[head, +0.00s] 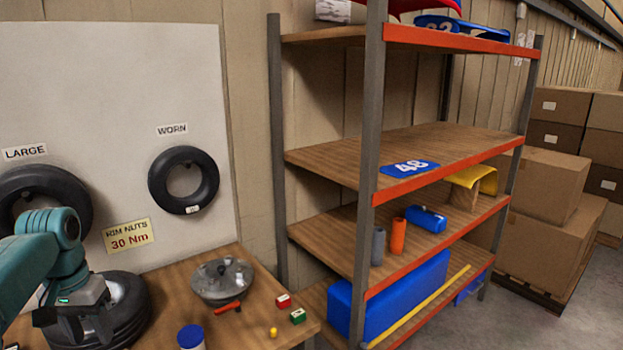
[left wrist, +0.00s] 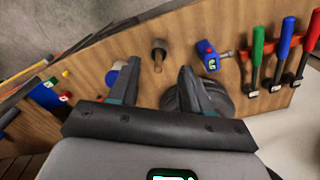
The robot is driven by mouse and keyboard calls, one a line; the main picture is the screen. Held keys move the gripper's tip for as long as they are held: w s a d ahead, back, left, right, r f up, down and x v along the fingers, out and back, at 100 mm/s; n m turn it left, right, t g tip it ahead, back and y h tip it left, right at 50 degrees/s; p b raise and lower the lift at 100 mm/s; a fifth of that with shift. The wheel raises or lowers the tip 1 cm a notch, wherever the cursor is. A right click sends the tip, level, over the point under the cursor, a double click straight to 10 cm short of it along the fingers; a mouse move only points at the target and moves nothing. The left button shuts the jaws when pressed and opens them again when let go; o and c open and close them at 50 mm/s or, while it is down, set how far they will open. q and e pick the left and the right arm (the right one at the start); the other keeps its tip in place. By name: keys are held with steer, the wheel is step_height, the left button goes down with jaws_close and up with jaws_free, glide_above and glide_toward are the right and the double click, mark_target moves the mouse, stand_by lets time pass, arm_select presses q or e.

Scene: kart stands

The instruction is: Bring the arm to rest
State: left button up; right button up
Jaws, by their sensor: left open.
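My left arm (head: 38,258) is teal and comes in from the left in the head view. It is bent, with its gripper (head: 75,330) hanging down over the wooden bench (head: 170,290), in front of a black tyre (head: 132,300). In the left wrist view my left gripper (left wrist: 157,78) has its two fingers spread apart, with nothing between them. Bench top and a small brown upright piece (left wrist: 158,56) show beyond the gap. The tyre (left wrist: 215,100) is partly hidden behind the right-hand finger. My right gripper is in neither view.
Tools with green (left wrist: 258,45), blue and red handles show at right. A shelf rack (head: 368,150) stands beyond.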

arm_select(q)
steer(key=d+f+m+h, duration=0.1)
steer(key=d+f, duration=0.7)
steer(key=f, duration=0.6)
steer(key=d+f+m+h, duration=0.1)
steer(key=d+f, duration=0.6)
steer(key=f, duration=0.6)
steer(key=s+d+f+h+b, duration=0.1)
steer(key=s+d+f, duration=0.6)
steer(key=d+f, duration=0.15)
steer(key=s+d+f+n, duration=0.1)
steer(key=s+d+f, duration=0.1)
steer(key=s, duration=0.5)
steer(key=s+d+f+n, duration=0.1)
steer(key=s+d+f, duration=0.2)
steer(key=s, duration=0.4)
steer(key=shift+s+d+h+b, duration=0.35)
steer(key=shift+d+h, duration=0.05)
